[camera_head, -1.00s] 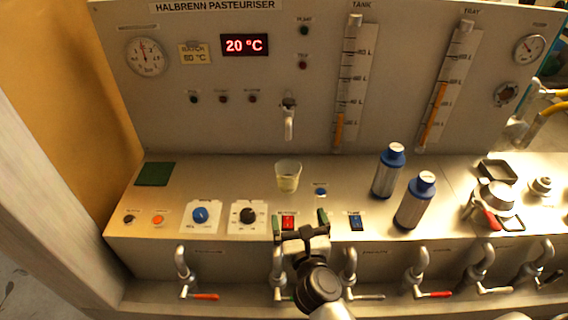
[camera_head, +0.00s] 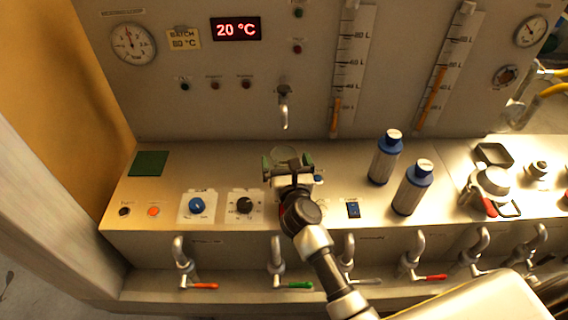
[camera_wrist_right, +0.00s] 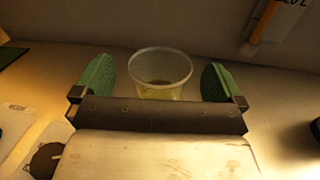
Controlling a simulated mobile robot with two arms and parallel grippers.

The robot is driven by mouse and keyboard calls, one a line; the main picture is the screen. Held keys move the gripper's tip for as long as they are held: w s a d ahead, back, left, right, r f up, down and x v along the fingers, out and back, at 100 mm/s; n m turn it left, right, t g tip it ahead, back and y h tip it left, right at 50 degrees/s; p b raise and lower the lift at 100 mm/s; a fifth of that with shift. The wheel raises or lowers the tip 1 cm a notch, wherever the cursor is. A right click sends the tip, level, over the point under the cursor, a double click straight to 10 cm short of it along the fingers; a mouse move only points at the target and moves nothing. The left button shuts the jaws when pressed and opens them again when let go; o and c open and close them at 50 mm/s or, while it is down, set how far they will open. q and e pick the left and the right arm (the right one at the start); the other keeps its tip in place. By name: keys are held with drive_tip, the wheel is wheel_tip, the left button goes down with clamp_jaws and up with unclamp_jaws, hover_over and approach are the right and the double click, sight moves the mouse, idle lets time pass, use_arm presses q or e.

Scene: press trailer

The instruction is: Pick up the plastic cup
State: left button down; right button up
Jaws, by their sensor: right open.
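The plastic cup (camera_head: 286,154) is clear and stands upright on the metal counter below the small tap. In the right wrist view the cup (camera_wrist_right: 160,72) shows its round rim and some pale yellowish contents, and its lower part is hidden by my gripper's body. My right gripper (camera_head: 287,163) is open, with its green finger pads to the left and right of the cup. In the right wrist view the right gripper (camera_wrist_right: 155,80) shows a gap between each pad and the cup. My left gripper is not in view.
Two blue-and-silver bottles (camera_head: 386,157) (camera_head: 412,188) stand right of the cup. A tap (camera_head: 284,108) hangs on the panel behind it. A blue knob (camera_head: 197,205) and a black knob (camera_head: 244,205) lie to the left. Several valves with coloured handles line the front.

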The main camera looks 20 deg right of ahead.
drive_tip(key=shift+w+f, duration=0.1)
drive_tip(key=shift+w, duration=0.6)
drive_tip(key=shift+s, duration=0.1)
drive_tip(key=c, duration=1)
drive_tip(key=shift+c, duration=0.2)
